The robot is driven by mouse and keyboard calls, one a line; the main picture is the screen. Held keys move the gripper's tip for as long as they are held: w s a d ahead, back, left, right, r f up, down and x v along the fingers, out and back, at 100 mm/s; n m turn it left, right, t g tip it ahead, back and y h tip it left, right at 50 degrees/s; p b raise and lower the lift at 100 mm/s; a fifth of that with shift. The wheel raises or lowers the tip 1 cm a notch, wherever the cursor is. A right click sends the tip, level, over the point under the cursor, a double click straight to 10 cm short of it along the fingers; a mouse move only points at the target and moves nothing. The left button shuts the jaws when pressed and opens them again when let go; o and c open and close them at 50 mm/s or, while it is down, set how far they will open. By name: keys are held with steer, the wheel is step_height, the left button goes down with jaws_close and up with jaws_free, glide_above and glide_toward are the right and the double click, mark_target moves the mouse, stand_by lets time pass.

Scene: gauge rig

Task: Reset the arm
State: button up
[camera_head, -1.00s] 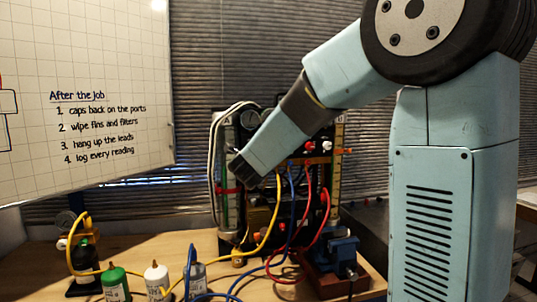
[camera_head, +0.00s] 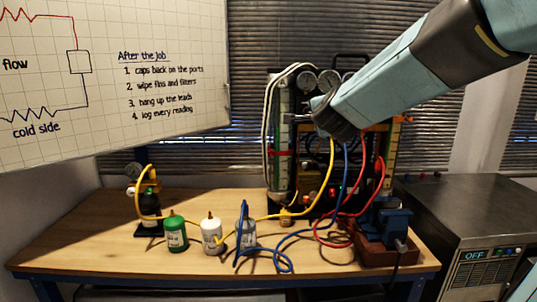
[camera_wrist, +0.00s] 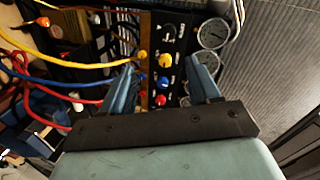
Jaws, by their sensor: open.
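My arm reaches in from the upper right in the head view, and its end is close in front of the gauge rig (camera_head: 283,125). My gripper (camera_wrist: 160,75) shows in the wrist view with its two blue fingers apart and nothing between them. Beyond the fingers is the rig's panel with a yellow knob (camera_wrist: 166,60), a blue knob (camera_wrist: 163,83) and a red knob (camera_wrist: 162,100). Two round gauges (camera_wrist: 213,33) are beside the right finger. In the head view my arm hides part of the rig, and the fingertips are hard to make out.
Yellow, blue and red hoses (camera_head: 330,232) loop over the wooden bench (camera_head: 85,225). A blue vise (camera_head: 385,220) is at the right. A metal cabinet (camera_head: 470,215) stands beyond the bench.

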steer(key=s+d+f+n+g, duration=0.2)
steer(key=s+n, duration=0.3)
steer(key=s, duration=0.5)
steer(key=s+d+f+n+g, duration=0.3)
steer(key=s+f+n+g, duration=0.1)
steer(key=s, duration=0.6)
steer(key=s+d+f+n+g, duration=0.3)
steer(key=s+n, duration=0.3)
steer(key=s, duration=0.4)
steer(key=shift+d+f+g, duration=0.25)
steer(key=shift+f+g, duration=0.25)
steer(key=shift+f, duration=0.3)
steer(key=shift+c, duration=0.3)
